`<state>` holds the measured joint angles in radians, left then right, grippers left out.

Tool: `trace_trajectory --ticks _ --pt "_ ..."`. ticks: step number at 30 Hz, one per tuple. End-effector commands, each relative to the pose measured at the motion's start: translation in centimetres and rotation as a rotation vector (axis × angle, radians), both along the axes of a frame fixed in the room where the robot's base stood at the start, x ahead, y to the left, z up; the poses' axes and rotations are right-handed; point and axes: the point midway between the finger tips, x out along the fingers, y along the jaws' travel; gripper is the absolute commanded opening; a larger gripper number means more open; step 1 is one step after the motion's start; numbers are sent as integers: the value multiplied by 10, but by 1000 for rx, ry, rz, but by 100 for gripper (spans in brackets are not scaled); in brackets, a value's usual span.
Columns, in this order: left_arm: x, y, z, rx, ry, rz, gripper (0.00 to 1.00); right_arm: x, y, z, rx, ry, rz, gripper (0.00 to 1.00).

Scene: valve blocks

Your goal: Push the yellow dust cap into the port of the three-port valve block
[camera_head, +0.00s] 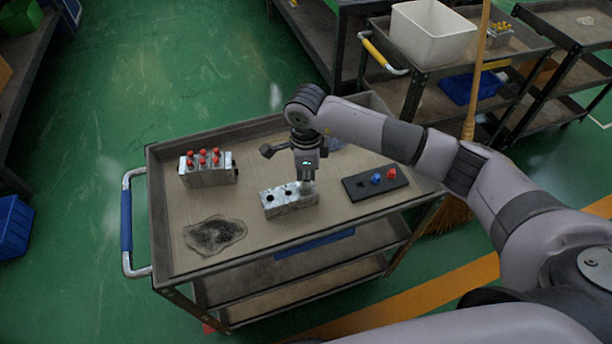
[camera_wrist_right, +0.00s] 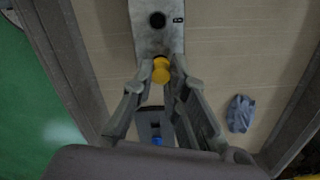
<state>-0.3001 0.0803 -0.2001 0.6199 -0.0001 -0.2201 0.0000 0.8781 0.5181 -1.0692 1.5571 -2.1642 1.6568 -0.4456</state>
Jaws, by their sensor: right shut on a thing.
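The grey metal valve block (camera_head: 284,208) lies near the middle of the cart top. Two dark open ports show on its top; its right end is partly hidden by my right gripper (camera_head: 306,184). In the wrist view the block (camera_wrist_right: 146,42) is at the top, with one dark port in sight. My right gripper (camera_wrist_right: 162,80) is shut on the yellow dust cap (camera_wrist_right: 161,72), at the block's near end. I cannot tell whether the cap touches the block or sits in a port. The cap is hidden in the head view. My left gripper is not in view.
A black tray (camera_head: 358,194) with a blue cap (camera_head: 376,178) and a red cap (camera_head: 391,173) lies right of the block. A block with several red caps (camera_head: 207,178) stands at the back left.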

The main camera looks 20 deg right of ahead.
Motion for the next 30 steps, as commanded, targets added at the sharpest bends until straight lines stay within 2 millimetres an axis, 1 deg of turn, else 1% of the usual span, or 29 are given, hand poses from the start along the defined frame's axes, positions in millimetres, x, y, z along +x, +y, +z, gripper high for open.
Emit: trace_trajectory --ticks 30 --pt "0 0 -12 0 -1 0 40 0 0 -13 0 0 0 5"
